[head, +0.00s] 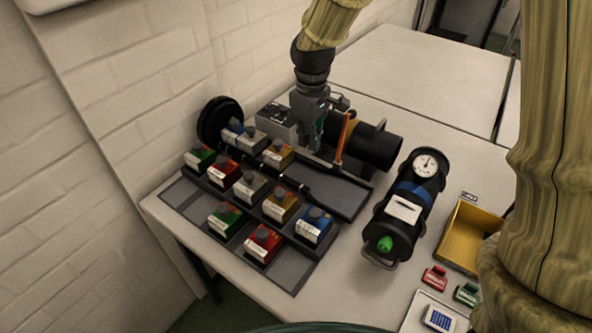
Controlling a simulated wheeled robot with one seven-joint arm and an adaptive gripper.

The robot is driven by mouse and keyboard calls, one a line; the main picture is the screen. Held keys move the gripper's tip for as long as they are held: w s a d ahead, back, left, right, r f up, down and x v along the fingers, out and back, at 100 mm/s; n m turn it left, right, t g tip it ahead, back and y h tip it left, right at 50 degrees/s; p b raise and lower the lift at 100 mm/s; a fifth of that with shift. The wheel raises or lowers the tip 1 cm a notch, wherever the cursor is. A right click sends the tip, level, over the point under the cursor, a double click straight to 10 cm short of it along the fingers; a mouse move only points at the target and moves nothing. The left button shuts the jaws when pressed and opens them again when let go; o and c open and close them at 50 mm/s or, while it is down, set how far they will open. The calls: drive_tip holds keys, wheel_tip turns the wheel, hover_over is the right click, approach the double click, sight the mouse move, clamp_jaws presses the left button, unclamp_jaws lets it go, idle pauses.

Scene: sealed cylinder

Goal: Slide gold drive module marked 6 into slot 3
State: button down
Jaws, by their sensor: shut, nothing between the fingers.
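A gold module (278,154) sits in the back row, just left of and in front of my gripper. Slot numbers cannot be read, and the arm and gripper hide part of the area behind.
A black cylinder (378,147) and an upright orange bar (345,135) stand right of the gripper. A gauge cylinder (408,205) and yellow bin (470,236) lie farther right.

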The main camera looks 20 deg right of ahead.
sight(296, 172)
wheel_tip(296, 172, down, 10)
drive_tip(key=shift+f+p, duration=0.2)
drive_tip(key=shift+p, duration=0.45)
drive_tip(key=shift+w+a+r+p, duration=0.15)
drive_tip(key=shift+w+a+p, duration=0.25)
drive_tip(key=shift+w+a, duration=0.8)
drive_tip(key=shift+w, duration=0.3)
